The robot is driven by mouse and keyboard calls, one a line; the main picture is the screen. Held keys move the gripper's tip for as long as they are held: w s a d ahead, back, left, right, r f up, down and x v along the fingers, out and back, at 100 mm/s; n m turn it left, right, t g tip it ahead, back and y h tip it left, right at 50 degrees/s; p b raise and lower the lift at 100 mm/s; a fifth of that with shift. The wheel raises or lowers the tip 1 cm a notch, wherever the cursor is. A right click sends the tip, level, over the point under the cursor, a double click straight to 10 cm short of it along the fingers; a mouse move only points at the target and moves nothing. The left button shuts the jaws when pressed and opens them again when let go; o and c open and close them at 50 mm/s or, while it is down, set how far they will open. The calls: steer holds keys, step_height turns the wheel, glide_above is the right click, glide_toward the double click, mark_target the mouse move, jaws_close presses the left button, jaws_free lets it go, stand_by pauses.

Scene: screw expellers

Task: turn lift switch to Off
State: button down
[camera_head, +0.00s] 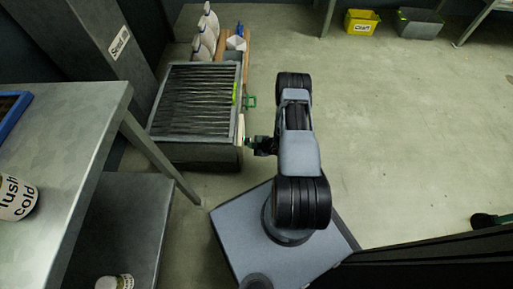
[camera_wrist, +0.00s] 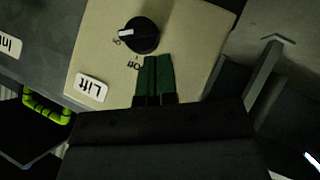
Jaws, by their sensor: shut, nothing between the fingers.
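The lift switch (camera_wrist: 142,36) is a round black knob with a white pointer, on a cream panel (camera_wrist: 195,30) with a "Lift" label (camera_wrist: 92,88). The pointer points left, close to the small "On" mark; the "Off" mark (camera_wrist: 134,65) is below the knob. My gripper (camera_wrist: 155,58) has its green fingers together and empty, tips just below the knob in the wrist view; I cannot tell whether they touch it. In the head view my gripper (camera_head: 249,142) is at the right side of the grated machine (camera_head: 195,153), by the panel (camera_head: 241,130), where the knob is hidden.
A metal table (camera_head: 75,120) with a "flush cold" container (camera_head: 17,200) stands at left. White bottles (camera_head: 208,30) stand behind the machine. A green handle (camera_head: 251,101) sticks out on its right. Yellow (camera_head: 361,22) and grey (camera_head: 418,22) bins are far back.

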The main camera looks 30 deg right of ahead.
steer(key=shift+w+d+f+b, duration=0.15)
steer(key=shift+w+f+b, duration=0.05)
steer(key=shift+f, duration=0.25)
steer(key=shift+w+d+f+b, duration=0.1)
steer(key=shift+w+f+b, duration=0.1)
steer(key=shift+f, duration=0.2)
